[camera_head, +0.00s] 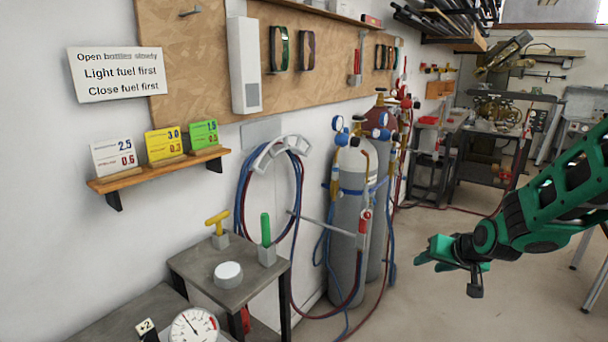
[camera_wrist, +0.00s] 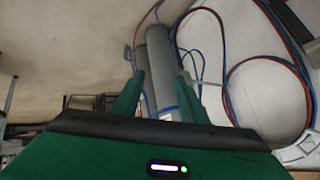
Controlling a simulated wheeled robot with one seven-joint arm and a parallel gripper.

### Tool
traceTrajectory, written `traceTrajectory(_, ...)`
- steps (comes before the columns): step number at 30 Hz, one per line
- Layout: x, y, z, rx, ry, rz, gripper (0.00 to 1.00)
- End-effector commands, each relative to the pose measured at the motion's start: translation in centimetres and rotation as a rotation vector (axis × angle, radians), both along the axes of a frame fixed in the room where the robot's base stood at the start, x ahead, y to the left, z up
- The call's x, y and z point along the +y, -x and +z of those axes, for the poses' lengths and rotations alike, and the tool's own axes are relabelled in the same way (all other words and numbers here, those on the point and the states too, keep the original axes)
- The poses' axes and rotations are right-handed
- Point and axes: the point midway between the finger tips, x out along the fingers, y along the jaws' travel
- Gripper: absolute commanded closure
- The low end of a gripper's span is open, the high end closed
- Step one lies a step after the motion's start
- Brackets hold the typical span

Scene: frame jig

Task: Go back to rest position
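My green and black arm reaches in from the right in the head view. My gripper (camera_head: 422,256) hangs over the open floor, right of the gas cylinders and apart from them. In the wrist view my gripper (camera_wrist: 157,88) shows two green fingers standing apart with nothing held between them. The grey gas cylinders (camera_wrist: 160,65) show beyond the fingers, tilted in that view.
Grey cylinders (camera_head: 347,220) with gauges and hoses stand along the wall. A small table (camera_head: 222,268) at the front left bears a yellow handle, a green handle and a white knob. A card shelf (camera_head: 158,170) is above. Floor beneath the gripper is clear.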

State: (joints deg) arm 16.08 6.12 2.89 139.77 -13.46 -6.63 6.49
Motion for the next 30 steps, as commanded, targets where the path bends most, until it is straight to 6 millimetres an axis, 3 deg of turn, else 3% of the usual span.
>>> traceTrajectory(3,-3.0,5.1,1.3,0.122,0.069,-0.031,0.61)
traceTrajectory(9,-6.8,15.2,3.0,0.346,0.119,-0.107,0.61)
traceTrajectory(15,-8.2,25.8,4.6,0.556,0.084,-0.192,0.61)
traceTrajectory(18,-8.1,30.1,5.3,0.637,0.047,-0.224,0.61)
traceTrajectory(21,-7.7,33.1,5.7,0.696,0.014,-0.241,0.61)
traceTrajectory(24,-7.4,34.8,5.9,0.73,-0.008,-0.251,0.61)
traceTrajectory(30,-7.3,35.4,6.0,0.744,-0.017,-0.254,0.61)
